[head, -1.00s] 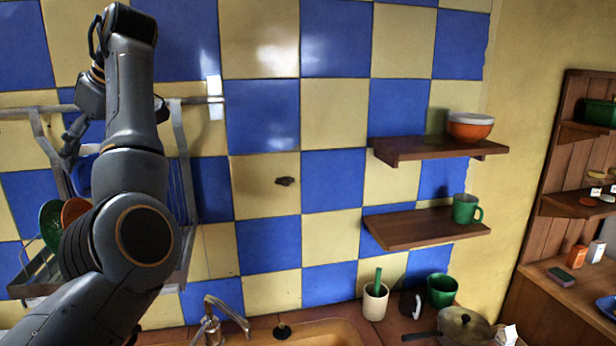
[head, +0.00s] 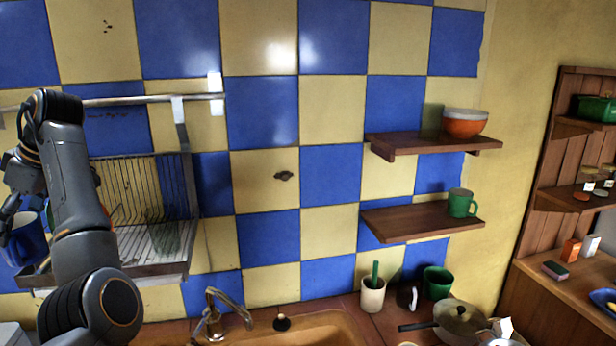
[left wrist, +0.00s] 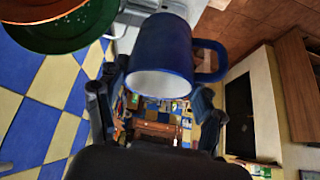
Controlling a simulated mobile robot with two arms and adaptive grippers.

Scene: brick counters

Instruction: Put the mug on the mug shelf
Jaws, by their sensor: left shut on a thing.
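A blue mug (head: 27,240) hangs at the far left of the head view, beside the dish rack. My left gripper (head: 10,212) is shut on it; the arm partly hides the rack behind. In the left wrist view the blue mug (left wrist: 163,52) sits between the fingers of my left gripper (left wrist: 158,88), its pale opening towards the camera and its handle to the right. The lower wooden wall shelf (head: 415,223) carries a green mug (head: 461,203) near its right end. The left part of that shelf is bare. My right gripper is not in view.
The wire dish rack (head: 150,240) hangs on a rail at left. Plates (left wrist: 75,30) are close to the mug in the wrist view. An upper shelf (head: 430,145) holds bowls (head: 465,123). Below are a tap (head: 222,310), a cup (head: 372,295) and a pan (head: 458,318).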

